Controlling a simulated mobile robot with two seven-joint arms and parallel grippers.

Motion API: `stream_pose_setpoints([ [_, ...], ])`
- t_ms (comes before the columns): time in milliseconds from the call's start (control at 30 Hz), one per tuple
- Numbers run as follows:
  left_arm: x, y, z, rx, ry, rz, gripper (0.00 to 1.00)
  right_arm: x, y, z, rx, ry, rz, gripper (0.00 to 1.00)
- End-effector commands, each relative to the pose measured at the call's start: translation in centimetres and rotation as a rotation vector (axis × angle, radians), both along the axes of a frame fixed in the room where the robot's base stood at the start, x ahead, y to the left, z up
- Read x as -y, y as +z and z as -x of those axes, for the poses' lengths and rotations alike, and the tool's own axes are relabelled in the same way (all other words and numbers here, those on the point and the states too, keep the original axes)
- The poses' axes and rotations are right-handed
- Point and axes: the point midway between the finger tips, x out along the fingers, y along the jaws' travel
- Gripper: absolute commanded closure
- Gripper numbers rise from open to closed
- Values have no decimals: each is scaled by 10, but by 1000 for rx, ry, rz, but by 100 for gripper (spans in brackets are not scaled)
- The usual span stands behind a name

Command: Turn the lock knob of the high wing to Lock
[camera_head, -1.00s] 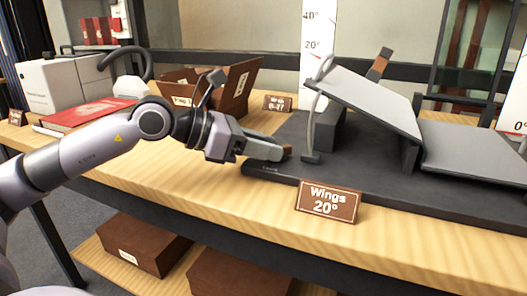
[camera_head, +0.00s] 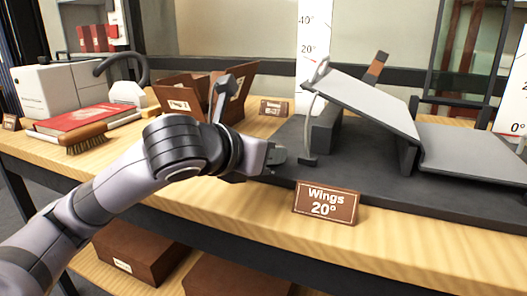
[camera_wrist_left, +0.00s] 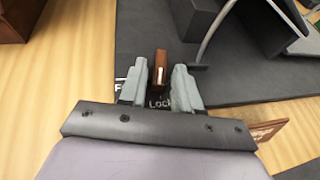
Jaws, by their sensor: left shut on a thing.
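The high wing (camera_head: 365,104) is the tilted grey panel on the dark base board (camera_head: 430,188). My left gripper (camera_head: 278,154) is at the board's left end, where it hides the knob in the head view. In the left wrist view, the brown lock knob (camera_wrist_left: 160,68) with a white mark is between the fingers of my left gripper (camera_wrist_left: 160,78), which is shut on it. The knob's long side runs up and down in that view. The word Lock (camera_wrist_left: 158,103) shows just below it, and a partly hidden label lies to the left. My right gripper is out of view.
A "Wings 20°" sign (camera_head: 326,203) stands at the board's front edge. A thin grey curved rod (camera_head: 308,125) rises close to the gripper's right. A brush (camera_head: 86,139), a red book (camera_head: 85,119) and open brown boxes (camera_head: 180,95) are on the table to the left.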

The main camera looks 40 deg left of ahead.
Motion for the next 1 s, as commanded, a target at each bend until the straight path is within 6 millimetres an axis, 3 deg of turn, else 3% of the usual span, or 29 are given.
stream_pose_setpoints([
  [400,7,0,0,-2,192,1,98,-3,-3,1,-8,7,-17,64],
  [1000,7,-2,-1,-6,235,0,98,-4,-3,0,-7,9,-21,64],
])
